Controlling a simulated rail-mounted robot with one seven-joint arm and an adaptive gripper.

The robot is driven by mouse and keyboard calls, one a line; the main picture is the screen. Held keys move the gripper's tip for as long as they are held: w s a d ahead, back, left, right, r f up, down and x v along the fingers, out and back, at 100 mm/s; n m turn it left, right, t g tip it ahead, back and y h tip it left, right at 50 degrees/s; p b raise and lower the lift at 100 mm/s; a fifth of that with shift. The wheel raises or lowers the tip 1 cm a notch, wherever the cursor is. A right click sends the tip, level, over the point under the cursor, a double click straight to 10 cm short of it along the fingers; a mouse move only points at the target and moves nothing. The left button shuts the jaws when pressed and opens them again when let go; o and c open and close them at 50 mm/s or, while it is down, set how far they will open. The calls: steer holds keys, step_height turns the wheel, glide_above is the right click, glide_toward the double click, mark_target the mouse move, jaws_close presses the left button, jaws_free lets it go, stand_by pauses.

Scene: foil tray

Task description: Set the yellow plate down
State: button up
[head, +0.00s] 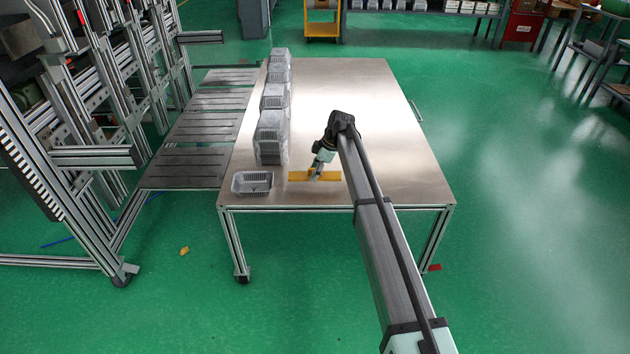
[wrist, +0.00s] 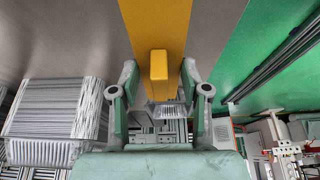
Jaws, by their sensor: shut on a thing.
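The yellow plate (head: 298,177) is a flat, narrow strip near the front edge of the table, right of a single foil tray. In the wrist view it is a broad yellow band (wrist: 158,22) with a raised yellow block-like grip. My gripper (head: 313,172) is above the plate's middle. The plate looks level. I cannot tell whether its underside touches the table.
The single foil tray (head: 252,183) sits at the table's front left. Several stacks of foil trays (head: 271,138) line the left side, and one shows in the wrist view (wrist: 55,120). The table top (head: 375,110) is clear at the middle and right.

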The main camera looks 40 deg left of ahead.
mark_target(315, 187)
steer(key=shift+f, duration=2.1)
steer(key=shift+f, duration=0.15)
steer(key=o, duration=1.2)
steer(key=v, duration=1.2)
steer(key=shift+a, duration=0.1)
